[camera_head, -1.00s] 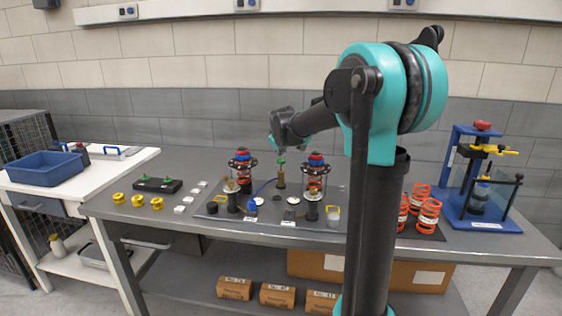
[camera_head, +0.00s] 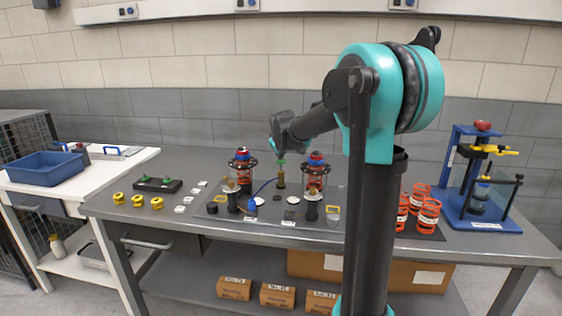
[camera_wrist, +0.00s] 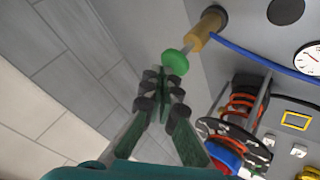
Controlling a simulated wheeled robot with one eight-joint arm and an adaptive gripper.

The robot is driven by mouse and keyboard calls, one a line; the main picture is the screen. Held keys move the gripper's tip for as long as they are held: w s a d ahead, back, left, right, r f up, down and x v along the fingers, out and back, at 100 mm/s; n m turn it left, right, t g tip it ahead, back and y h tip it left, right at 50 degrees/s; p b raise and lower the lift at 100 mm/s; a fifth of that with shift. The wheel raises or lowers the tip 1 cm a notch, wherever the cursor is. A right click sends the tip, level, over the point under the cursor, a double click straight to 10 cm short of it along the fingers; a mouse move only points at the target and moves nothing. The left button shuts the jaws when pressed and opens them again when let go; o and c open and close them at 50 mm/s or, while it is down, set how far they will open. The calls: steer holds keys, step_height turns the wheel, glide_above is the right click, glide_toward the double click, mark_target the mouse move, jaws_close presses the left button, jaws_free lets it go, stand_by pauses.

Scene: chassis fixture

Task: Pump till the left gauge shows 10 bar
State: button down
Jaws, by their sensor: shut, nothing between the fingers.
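The pump (camera_head: 281,180) is a brass cylinder with a green knob on a rod, standing upright at the back of the plate. In the wrist view, the brass pump body (camera_wrist: 205,30) and green knob (camera_wrist: 175,62) show clearly. My gripper (camera_wrist: 160,85) is shut and empty, its fingertips close to the knob's top; I cannot tell whether they touch. In the head view, my gripper (camera_head: 278,150) is above the pump. The left gauge (camera_head: 259,201) is a small pale dial, too small to read. A white gauge dial (camera_wrist: 310,60) is partly cut off in the wrist view, its reading unclear.
Two spring units, left (camera_head: 242,170) and right (camera_head: 315,177), flank the pump. A blue hose (camera_wrist: 255,58) runs from the pump's base. Orange springs (camera_head: 428,214) and a blue press (camera_head: 483,180) stand at the right. Yellow parts (camera_head: 138,200) lie at the left.

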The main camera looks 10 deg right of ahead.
mark_target(281, 161)
steer(key=shift+f, duration=1.15)
stand_by(0.9)
steer(key=shift+r, duration=1.7)
steer(key=shift+r, duration=0.1)
steer(key=shift+r, duration=2.4)
